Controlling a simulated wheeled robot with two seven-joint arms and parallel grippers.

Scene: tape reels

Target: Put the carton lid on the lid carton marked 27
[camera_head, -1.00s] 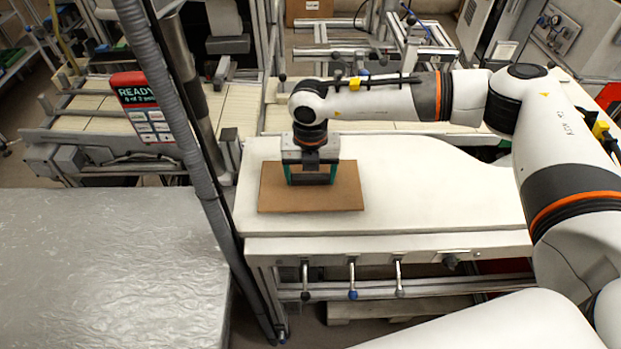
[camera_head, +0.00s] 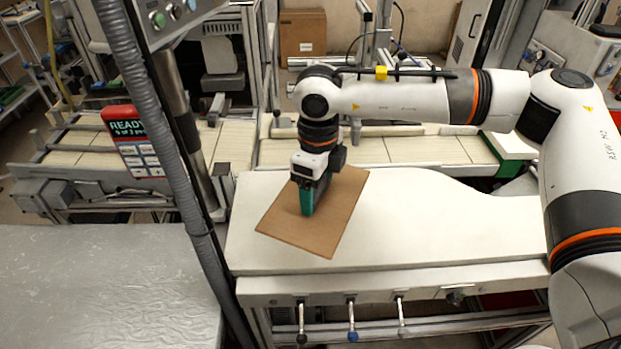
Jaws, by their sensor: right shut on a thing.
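The carton lid (camera_head: 338,215) is a flat brown cardboard panel over the left part of the white worktop. It lies turned at an angle to the worktop's front edge. My right gripper (camera_head: 307,204), with green fingers, points down at the lid and is shut on it. The wrist hides part of the lid's far side. I cannot tell whether the lid is clear of the worktop. My left gripper is not in view. No carton with a readable 27 shows.
The white worktop (camera_head: 430,225) is bare to the right of the lid. A brown carton (camera_head: 303,37) with an unreadable label stands at the back. A conveyor (camera_head: 410,150) runs behind the worktop. A grey post and hose (camera_head: 170,130) stand at left, near a red READY sign (camera_head: 133,140).

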